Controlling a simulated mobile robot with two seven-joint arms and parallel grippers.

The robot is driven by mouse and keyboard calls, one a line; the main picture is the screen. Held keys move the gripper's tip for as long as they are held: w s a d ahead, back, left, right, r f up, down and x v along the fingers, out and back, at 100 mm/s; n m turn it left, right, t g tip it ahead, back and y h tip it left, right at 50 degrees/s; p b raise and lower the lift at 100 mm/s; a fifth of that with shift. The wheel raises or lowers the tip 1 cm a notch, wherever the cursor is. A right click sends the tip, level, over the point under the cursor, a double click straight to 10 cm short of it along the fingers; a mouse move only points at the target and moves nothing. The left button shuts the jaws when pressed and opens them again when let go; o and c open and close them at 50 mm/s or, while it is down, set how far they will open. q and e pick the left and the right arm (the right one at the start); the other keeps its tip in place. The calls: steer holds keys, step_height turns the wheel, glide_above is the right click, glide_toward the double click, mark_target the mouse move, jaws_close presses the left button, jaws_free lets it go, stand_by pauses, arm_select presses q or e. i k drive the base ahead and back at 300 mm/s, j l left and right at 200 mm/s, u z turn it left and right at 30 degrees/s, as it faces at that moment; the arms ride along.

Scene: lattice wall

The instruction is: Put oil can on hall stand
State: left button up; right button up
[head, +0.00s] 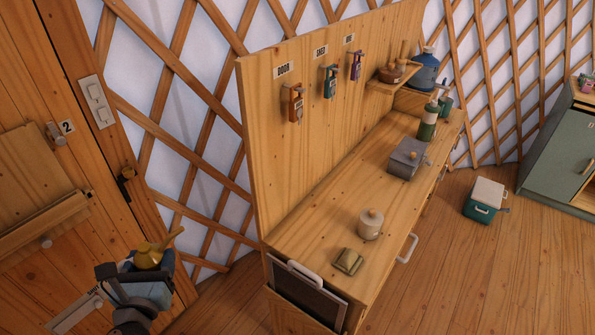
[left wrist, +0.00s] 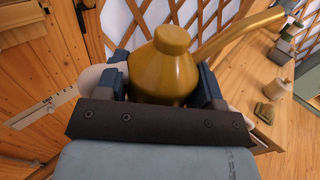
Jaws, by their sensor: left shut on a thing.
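The yellow oil can (head: 148,257) with its long spout is held in my left gripper (head: 140,270), at the lower left of the head view. In the left wrist view the oil can (left wrist: 172,65) stands between the two dark fingers of the left gripper (left wrist: 170,85), with its spout pointing to the upper right. The wooden hall stand (head: 320,215) has a tall back panel and a long top, and it stands to the right of the gripper. The oil can is apart from it. My right gripper is out of view.
On the stand's top are a cream lidded pot (head: 370,224), a small olive tin (head: 347,261), a grey box (head: 407,158) and a green bottle (head: 428,122). Keys on padlock-like holders hang on the panel. A wooden door (head: 60,160) is left. Bare top lies between the pot and panel.

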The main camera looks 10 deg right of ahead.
mark_target(388, 203)
steer(key=k+l, duration=0.1)
steer(key=l, duration=0.15)
steer(key=k+l, duration=0.15)
steer(key=l, duration=0.15)
steer(key=k+l, duration=0.1)
steer(key=l, duration=1.1)
steer(key=i+l, duration=0.1)
steer(key=l, duration=0.2)
steer(key=i+l, duration=0.1)
steer(key=l, duration=0.2)
steer(key=i+l, duration=0.1)
steer(key=l, duration=0.15)
steer(key=i+l, duration=0.4)
steer(key=l, duration=0.15)
steer(key=i+l, duration=0.4)
steer(key=l, duration=0.2)
